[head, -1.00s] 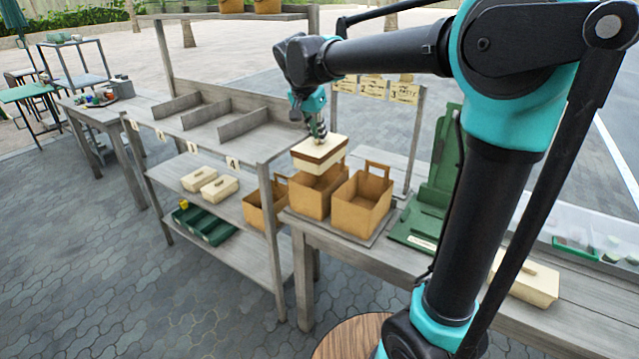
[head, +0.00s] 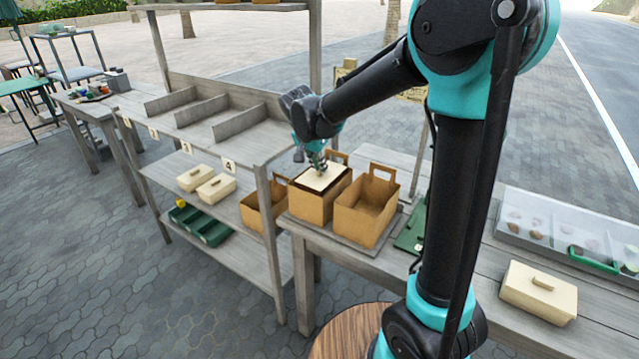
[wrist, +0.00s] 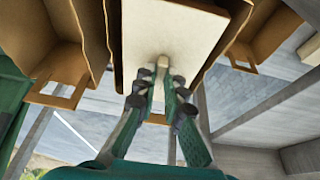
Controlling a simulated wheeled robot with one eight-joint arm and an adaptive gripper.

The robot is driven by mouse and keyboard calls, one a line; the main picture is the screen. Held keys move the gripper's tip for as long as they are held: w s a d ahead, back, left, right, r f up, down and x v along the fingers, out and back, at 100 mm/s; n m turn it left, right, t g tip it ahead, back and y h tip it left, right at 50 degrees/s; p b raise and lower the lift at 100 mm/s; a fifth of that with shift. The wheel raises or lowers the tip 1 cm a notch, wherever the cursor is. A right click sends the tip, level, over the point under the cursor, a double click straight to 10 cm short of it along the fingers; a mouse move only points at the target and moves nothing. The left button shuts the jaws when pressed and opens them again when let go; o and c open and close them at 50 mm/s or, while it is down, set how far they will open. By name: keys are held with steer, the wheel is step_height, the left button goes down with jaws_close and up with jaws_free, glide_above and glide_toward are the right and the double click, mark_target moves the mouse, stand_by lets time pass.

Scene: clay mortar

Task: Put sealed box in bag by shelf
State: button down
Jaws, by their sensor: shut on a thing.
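My gripper (head: 318,165) points down from above, shut on the box's handle. In the wrist view the fingertips (wrist: 161,80) close on the handle, and the cream lid (wrist: 180,35) lies between brown bag walls.
A second open bag (head: 364,213) stands empty close on the right, and another bag (head: 263,208) is at the left by the shelf (head: 262,150). Two cream boxes (head: 216,188) lie on the shelf. Another box (head: 539,290) lies on the right table, near a clear case (head: 560,235).

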mark_target(318, 177)
steer(key=shift+f, duration=3)
steer(key=shift+f, duration=0.1)
steer(key=c, duration=1.6)
jaws_free()
steer(key=v, duration=1.2)
steer(key=shift+s, duration=0.1)
